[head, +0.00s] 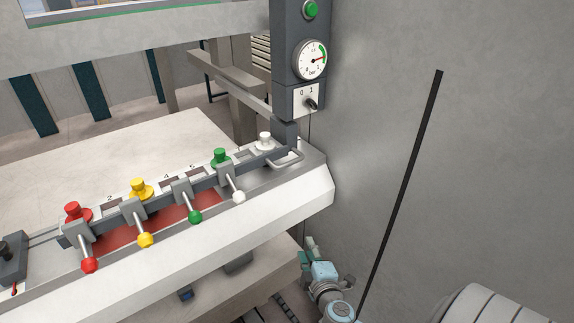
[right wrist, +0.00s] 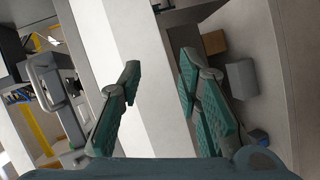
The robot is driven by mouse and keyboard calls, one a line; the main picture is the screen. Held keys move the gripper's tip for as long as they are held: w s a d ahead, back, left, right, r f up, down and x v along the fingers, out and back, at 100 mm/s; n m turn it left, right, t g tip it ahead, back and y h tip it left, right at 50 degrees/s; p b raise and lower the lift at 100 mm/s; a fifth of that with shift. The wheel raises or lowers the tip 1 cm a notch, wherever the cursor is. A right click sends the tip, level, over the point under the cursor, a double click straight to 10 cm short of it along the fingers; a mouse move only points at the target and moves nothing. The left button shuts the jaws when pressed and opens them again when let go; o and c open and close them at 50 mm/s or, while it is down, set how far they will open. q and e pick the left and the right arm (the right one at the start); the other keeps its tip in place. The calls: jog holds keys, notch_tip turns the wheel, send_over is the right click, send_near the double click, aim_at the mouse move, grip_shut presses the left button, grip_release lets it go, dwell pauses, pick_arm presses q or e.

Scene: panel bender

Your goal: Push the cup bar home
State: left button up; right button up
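The cup bar (head: 160,203) is a long dark grey bar lying at a slant along the white machine bed. It carries red, yellow, green and white cups, and levers with red, yellow, green and white knobs hang from it. A grey loop handle (head: 290,160) is at its right end, near the dark control post. My right gripper (head: 308,248) is below and in front of the bed's right end, apart from the bar. In the right wrist view its teal fingers (right wrist: 160,62) are open with nothing held between them. My left gripper is not in view.
The control post (head: 290,75) carries a green button, a gauge (head: 311,60) and a 0/1 switch (head: 308,99). A dark block (head: 12,257) stands at the bed's left end. A grey wall (head: 480,150) fills the right. The white front edge (head: 200,235) lies between gripper and bar.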

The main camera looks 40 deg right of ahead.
aim_at(290, 163)
notch_tip(290, 163, up, 17)
jog(key=w+a+n+t+h, duration=0.1)
jog(key=w+n+t+h, duration=0.1)
jog(key=t, duration=0.3)
jog(key=x, duration=0.4)
jog(key=p+x, duration=0.1)
jog(key=x, duration=0.9)
jog(key=shift+w+f+p, duration=0.15)
jog(key=shift+f+p, duration=0.15)
jog(key=shift+g, duration=0.3)
grip_shut()
